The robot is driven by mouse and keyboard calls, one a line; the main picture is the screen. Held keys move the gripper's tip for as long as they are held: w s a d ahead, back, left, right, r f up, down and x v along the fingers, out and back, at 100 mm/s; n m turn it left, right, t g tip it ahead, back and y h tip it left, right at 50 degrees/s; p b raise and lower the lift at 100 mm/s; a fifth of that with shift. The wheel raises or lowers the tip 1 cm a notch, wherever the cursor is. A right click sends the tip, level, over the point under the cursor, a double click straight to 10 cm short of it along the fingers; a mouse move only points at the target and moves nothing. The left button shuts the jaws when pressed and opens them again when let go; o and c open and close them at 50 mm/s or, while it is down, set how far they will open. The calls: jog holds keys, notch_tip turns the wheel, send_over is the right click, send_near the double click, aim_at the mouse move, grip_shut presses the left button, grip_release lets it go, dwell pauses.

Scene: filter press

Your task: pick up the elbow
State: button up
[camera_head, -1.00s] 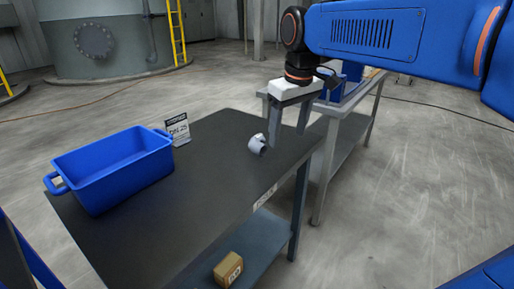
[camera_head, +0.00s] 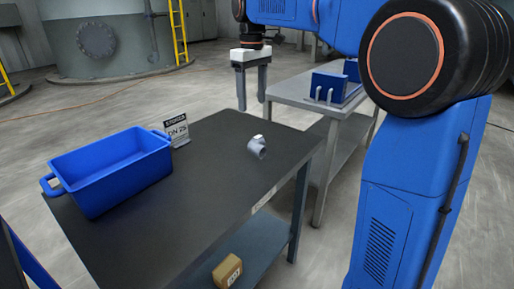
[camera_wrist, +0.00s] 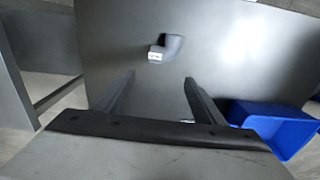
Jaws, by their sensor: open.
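The elbow (camera_head: 257,147) is a small grey pipe piece with a white patch, lying on the dark table top (camera_head: 215,195) near its right edge. It also shows in the wrist view (camera_wrist: 168,47), beyond the fingertips and a little above the middle. My gripper (camera_head: 252,105) is open and empty, above the table's far edge in the head view, with its fingers pointing down. In the wrist view my two fingers (camera_wrist: 159,75) are spread wide, with nothing between them. The elbow is apart from both fingers.
A blue bin (camera_head: 115,170) stands on the table's left, with a small DN 25 sign (camera_head: 177,131) beside it. A cardboard box (camera_head: 228,270) sits on the lower shelf. A second table (camera_head: 300,90) behind holds blue items (camera_head: 331,86). The table around the elbow is clear.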

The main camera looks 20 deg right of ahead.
aim_at(256, 147)
notch_tip(256, 147, down, 14)
jog(key=shift+f, duration=0.25)
dwell(0.5)
jog(key=c, duration=1)
